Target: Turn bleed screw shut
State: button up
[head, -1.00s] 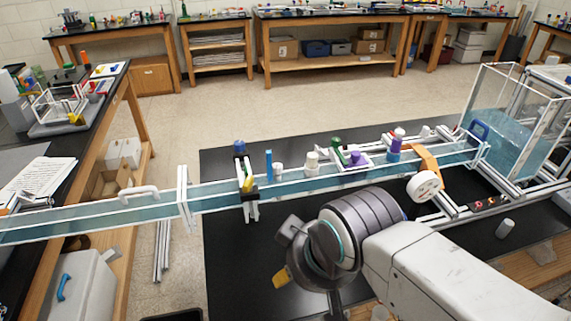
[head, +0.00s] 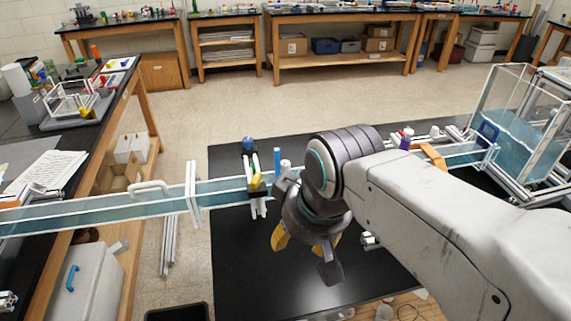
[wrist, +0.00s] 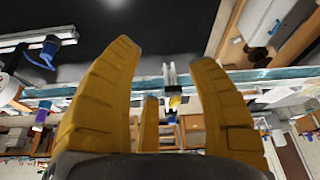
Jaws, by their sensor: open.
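My gripper (head: 303,246) hangs open and empty in the head view, in front of the water channel (head: 222,192) and right of a dark upright clamp (head: 256,196). The clamp carries a blue knob (head: 248,143) on top and a yellow part (head: 257,180). I cannot tell which small part is the bleed screw. In the wrist view my gripper's (wrist: 164,54) yellow fingers are spread wide, with the clamp (wrist: 169,76) and its yellow part (wrist: 175,101) seen between them. My arm hides the middle of the channel in the head view.
A blue post (head: 277,161) stands right of the clamp. A clear water tank (head: 521,132) is at the right end of the channel. A wooden bench (head: 143,95) stands left. The black tabletop (head: 228,268) is bare left of my gripper.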

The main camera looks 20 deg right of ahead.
jog(key=w+d+r+g, duration=0.15)
jog(key=w+r, duration=0.25)
jog(key=w, duration=0.6)
jog(key=n+g+p, duration=0.2)
jog(key=g+p, duration=0.1)
send_over(286, 163)
jog(key=shift+t, duration=0.25)
notch_tip(286, 163, down, 10)
jog(key=shift+a, duration=0.15)
jog(key=shift+f, duration=0.85)
jog(key=shift+f+b, duration=0.35)
jog(key=shift+f, duration=2.85)
jog(key=shift+c, duration=0.4)
grip_shut()
